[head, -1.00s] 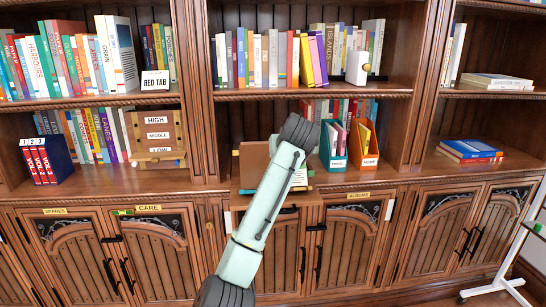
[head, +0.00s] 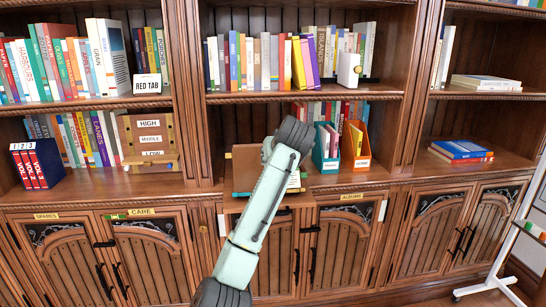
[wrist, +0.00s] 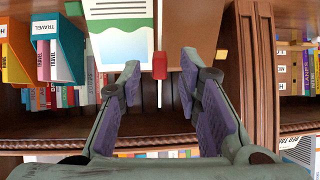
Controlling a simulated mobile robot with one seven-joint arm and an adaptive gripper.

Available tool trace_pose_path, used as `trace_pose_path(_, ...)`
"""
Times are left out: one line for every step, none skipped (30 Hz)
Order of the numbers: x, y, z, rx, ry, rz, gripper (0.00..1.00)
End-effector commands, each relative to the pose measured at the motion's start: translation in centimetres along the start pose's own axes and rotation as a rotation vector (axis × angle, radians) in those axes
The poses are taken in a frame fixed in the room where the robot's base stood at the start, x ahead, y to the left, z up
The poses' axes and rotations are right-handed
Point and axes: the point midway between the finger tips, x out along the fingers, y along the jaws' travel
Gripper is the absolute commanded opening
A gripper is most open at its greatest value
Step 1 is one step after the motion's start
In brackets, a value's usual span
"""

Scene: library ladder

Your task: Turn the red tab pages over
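A red tab (wrist: 160,66) shows in the wrist view at the edge of a thin white page seen nearly edge-on. Beside it is a page with a green and blue picture (wrist: 118,28), and a plain brown surface (wrist: 192,28) is on the other side. My gripper (wrist: 158,72) is open, with one finger on each side of the red tab in this view. I cannot tell whether a finger touches it. In the head view my arm hides most of the brown book stand (head: 243,170) and the tab.
Book files (head: 327,148) stand close right of the stand. A board labelled HIGH, MIDDLE and LOW (head: 146,140) stands to the left. A RED TAB sign (head: 147,84) is on the shelf above. Wooden uprights (head: 188,100) flank the bay.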

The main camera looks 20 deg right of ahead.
Motion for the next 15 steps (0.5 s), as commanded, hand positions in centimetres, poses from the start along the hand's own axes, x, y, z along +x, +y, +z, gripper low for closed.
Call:
trace_pose_path(0.0,0.0,0.0,0.0,0.0,0.0,0.32)
trace_pose_path(0.0,0.0,0.0,0.0,0.0,0.0,0.32)
trace_pose_path(0.0,0.0,0.0,0.0,0.0,0.0,0.32)
trace_pose_path(-0.1,0.0,0.0,0.0,0.0,0.0,0.32)
trace_pose_path(-0.2,0.0,0.0,0.0,0.001,0.001,0.32)
trace_pose_path(-0.5,0.1,-0.1,0.0,0.002,0.002,0.32)
trace_pose_path(-0.8,0.1,-0.1,0.0,0.003,0.002,0.32)
trace_pose_path(-1.2,0.1,-0.1,0.001,0.002,0.002,0.32)
trace_pose_path(-1.8,0.1,-0.1,0.001,0.003,0.002,0.32)
trace_pose_path(-2.4,0.1,-0.1,0.001,0.004,0.003,0.32)
trace_pose_path(-2.9,0.1,-0.1,0.001,0.004,0.002,0.32)
trace_pose_path(-3.8,0.1,-0.1,0.001,0.004,0.003,0.32)
trace_pose_path(-4.5,0.1,-0.1,0.001,0.005,0.004,0.32)
trace_pose_path(-5.2,0.1,-0.1,0.001,0.004,0.004,0.32)
trace_pose_path(-6.1,0.1,-0.1,0.001,0.004,0.004,0.32)
